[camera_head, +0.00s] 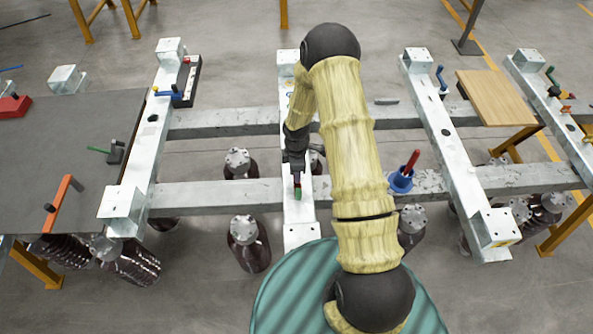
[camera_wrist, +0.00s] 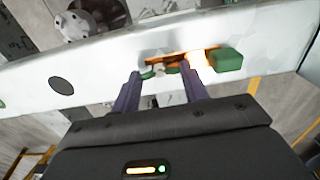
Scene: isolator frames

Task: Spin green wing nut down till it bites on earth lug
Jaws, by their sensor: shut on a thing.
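The green wing nut (camera_wrist: 160,72) sits on the pale metal beam between the two dark purple fingers of my gripper (camera_wrist: 163,80). The fingers are shut on it, one at each side, and partly hide it. An orange-copper strip, which looks like the earth lug (camera_wrist: 205,53), lies at the nut and runs right to a green block (camera_wrist: 228,60). I cannot tell if the nut touches the lug. In the head view my gripper (camera_head: 297,178) points down at the middle beam, and a bit of green shows at its tip.
The middle beam (camera_head: 300,234) lies across two long rails (camera_head: 230,197). A blue cup with a red-handled tool (camera_head: 402,178) stands on the near rail to the right. Dark ribbed insulators (camera_head: 249,250) hang below. A grey table (camera_head: 60,130) with tools is at left, a wooden board (camera_head: 495,97) at right.

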